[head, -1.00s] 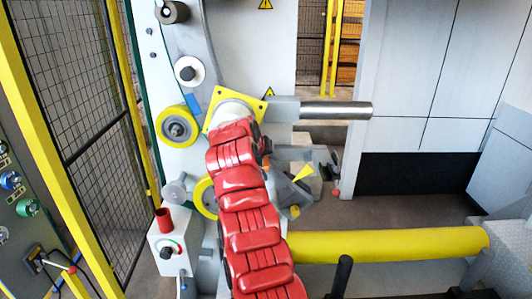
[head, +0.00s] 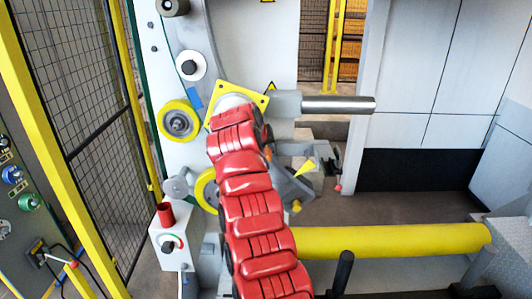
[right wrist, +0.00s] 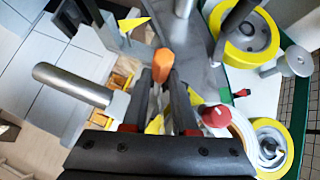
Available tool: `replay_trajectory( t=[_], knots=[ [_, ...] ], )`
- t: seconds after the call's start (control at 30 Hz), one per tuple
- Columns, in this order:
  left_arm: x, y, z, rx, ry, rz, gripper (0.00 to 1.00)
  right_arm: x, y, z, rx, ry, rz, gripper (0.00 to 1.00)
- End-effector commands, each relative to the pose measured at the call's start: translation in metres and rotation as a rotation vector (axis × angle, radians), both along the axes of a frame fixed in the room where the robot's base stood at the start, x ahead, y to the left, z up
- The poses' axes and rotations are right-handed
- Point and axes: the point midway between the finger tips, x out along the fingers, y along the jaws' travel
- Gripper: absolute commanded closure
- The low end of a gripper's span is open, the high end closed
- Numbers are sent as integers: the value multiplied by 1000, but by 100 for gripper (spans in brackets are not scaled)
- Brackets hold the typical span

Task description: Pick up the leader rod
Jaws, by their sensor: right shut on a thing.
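My right arm crosses the middle of the head view and ends at the wrapping machine, below the steel bar. My right gripper (head: 267,148) is mostly hidden there behind the arm. In the right wrist view its two dark fingers (right wrist: 163,90) are close together, shut on a slim piece with an orange end (right wrist: 163,64). I take this to be the leader rod; the rest of it is hidden between the fingers. A yellow flag (right wrist: 135,22) is close by, and it also shows in the head view (head: 305,169). My left gripper is not in view.
The steel bar (head: 338,105) sticks out to the right above the gripper. Yellow rollers (head: 179,121) sit on the machine's left side. A thick yellow tube (head: 390,241) crosses lower right. A mesh fence (head: 75,80) stands at left. Floor shows at right.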

Motion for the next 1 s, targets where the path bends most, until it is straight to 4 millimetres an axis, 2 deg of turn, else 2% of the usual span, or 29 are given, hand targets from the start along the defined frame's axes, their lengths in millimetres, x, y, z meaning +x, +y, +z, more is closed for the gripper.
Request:
replay_trajectory(
  t=[0.27, 0.43, 0.5, 0.7, 1.0],
  knots=[
    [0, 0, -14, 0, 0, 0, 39, 0, 0, 38, 1, -8, 2, 100],
    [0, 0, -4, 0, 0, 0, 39, 0, -3, 67, -4, -5, -2, 100],
    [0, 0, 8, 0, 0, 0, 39, 1, -2, 79, -3, -5, -1, 100],
    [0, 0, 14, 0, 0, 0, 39, 0, 0, 87, -1, -5, 0, 100],
    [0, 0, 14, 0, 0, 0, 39, 0, 0, 87, -1, -4, 1, 100]
  ],
)
